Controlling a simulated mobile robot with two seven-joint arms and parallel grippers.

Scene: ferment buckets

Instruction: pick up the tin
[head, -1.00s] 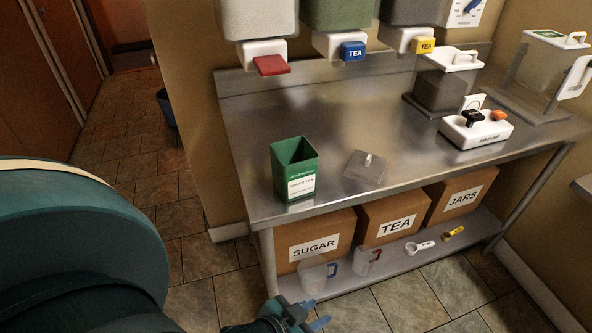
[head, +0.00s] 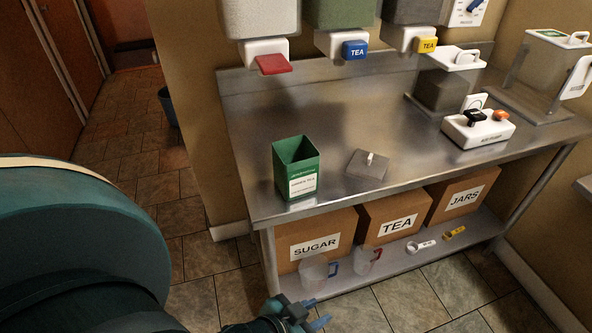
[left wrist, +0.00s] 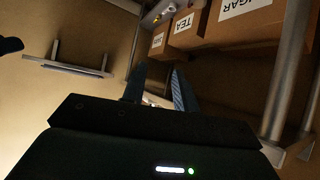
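The tin (head: 296,168) is a green, open-topped square container with a white label. It stands upright near the front left of the steel table (head: 350,130). A flat grey lid (head: 368,165) with a small knob lies to its right. My left gripper (head: 318,313) is low in front of the table, below and apart from the tin, with its blue fingers spread and nothing between them. The left wrist view shows the two fingers (left wrist: 157,85) apart, and the tin is not in that view. My right gripper is in neither view.
Dispensers with red, blue (head: 355,50) and yellow taps hang above the table. A white device (head: 478,130) stands at the right. Boxes marked SUGAR (head: 316,240), TEA and JARS, two clear jugs and scoops are on the lower shelf. The table around the tin is mostly clear.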

